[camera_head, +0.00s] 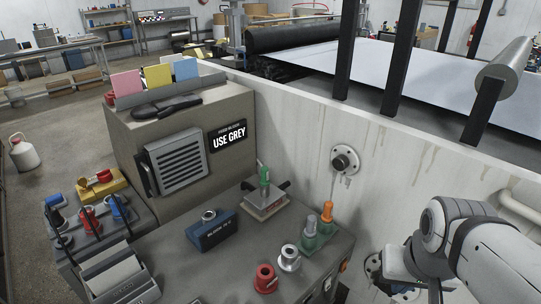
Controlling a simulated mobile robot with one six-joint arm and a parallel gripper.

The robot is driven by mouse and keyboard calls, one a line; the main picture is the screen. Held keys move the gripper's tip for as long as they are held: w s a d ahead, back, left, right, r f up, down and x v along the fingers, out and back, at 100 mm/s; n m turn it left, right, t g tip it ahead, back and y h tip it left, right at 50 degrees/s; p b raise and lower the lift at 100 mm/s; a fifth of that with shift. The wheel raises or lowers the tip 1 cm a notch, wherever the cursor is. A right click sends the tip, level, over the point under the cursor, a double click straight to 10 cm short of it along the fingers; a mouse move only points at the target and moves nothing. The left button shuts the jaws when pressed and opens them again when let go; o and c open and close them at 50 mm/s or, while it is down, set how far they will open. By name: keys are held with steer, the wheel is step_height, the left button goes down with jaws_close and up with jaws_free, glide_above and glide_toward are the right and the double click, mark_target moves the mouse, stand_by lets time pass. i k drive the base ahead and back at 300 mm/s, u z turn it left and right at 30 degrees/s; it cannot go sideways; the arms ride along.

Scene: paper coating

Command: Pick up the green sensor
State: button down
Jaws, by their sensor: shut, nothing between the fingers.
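A green sensor-like piece with a rounded top (264,176) stands upright on a small block on the grey bench, near the middle of the view. A second green piece (309,226) stands to its lower right, beside an orange-topped piece (327,212), both on green bases. I cannot tell for sure which one is the task's green sensor. My white arm is at the lower right. My gripper (408,282) shows only partly at the arm's left side; it is shut and empty, apart from all these pieces.
A blue box (212,231), a red round fitting (265,278) and a silver fitting (289,258) stand on the bench. A grey cabinet with a "USE GREY" sign (228,136) rises behind left. A pale wall (400,175) with a flange (345,158) bounds the back right.

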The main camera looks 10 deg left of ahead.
mark_target(265, 181)
steer(key=u, duration=0.85)
